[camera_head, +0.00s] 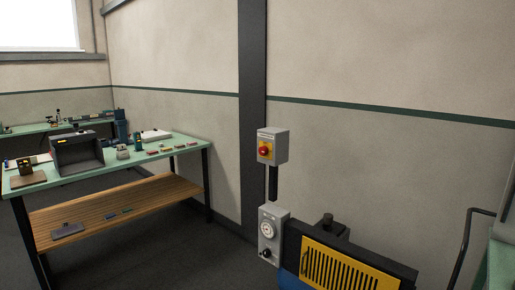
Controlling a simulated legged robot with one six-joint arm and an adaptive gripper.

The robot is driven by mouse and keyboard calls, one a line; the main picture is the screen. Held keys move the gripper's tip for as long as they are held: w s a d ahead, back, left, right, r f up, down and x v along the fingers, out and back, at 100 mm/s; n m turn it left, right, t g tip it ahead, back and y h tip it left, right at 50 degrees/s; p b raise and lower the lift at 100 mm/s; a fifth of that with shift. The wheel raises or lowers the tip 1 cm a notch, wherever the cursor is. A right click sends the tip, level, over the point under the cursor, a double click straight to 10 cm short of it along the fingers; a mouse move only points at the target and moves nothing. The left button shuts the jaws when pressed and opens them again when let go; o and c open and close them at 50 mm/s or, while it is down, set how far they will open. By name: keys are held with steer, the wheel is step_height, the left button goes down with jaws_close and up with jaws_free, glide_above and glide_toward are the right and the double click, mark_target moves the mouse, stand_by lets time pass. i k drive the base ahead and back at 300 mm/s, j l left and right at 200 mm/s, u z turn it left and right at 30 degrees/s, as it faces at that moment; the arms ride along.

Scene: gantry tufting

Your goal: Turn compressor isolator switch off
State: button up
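The knob's exact position is too small to read. Below it is a second grey box (268,232) with a round white dial or socket and a black knob. A blue machine with a yellow slatted grille (338,268), likely the compressor, stands to its right and is cut off by the lower edge. My gripper is not in view.
A green-topped workbench (95,185) with a wooden lower shelf (150,198) stands at left, holding tools and small parts. A dark bent handle (466,240) and a green surface (500,262) are at lower right. Dark floor (185,255) lies open between bench and machine.

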mark_target(263, 150)
steer(key=i+j+z, duration=0.1)
steer(key=i+j, duration=0.8)
steer(key=i+j+z, duration=0.15)
steer(key=i+j, duration=0.3)
steer(key=i+j+z, duration=0.1)
steer(key=i+j, duration=0.75)
steer(key=j, duration=0.25)
steer(key=i+j+z, duration=0.15)
steer(key=i+j, duration=0.25)
steer(key=j, duration=0.15)
